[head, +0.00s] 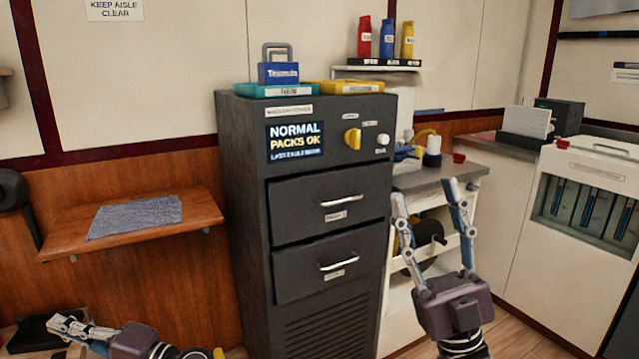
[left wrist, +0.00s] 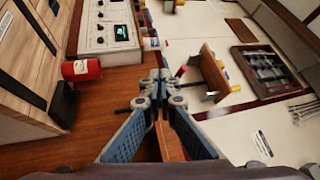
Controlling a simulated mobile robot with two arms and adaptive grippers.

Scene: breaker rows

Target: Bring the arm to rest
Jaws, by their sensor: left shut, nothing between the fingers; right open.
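My left gripper (head: 68,326) is low at the bottom left of the head view, below the wooden shelf and apart from the cabinet. In the left wrist view its fingertips (left wrist: 159,82) meet, shut with nothing between them. My right gripper (head: 432,190) stands upright in the head view, right of the dark cabinet, with its two fingers spread wide and empty. The dark cabinet (head: 243,200) has a lit screen (head: 295,141) reading "NORMAL PACKS OK". Its two drawers (head: 300,208) look shut. A yellow knob (head: 352,138) and a white button (head: 383,140) sit beside the screen.
A wooden shelf (head: 60,242) with a grey cloth (head: 135,216) juts from the left wall. A blue box (head: 279,73) stands on the cabinet. A white counter unit (head: 519,230) is at the right. A red cylinder (left wrist: 82,69) shows left in the left wrist view.

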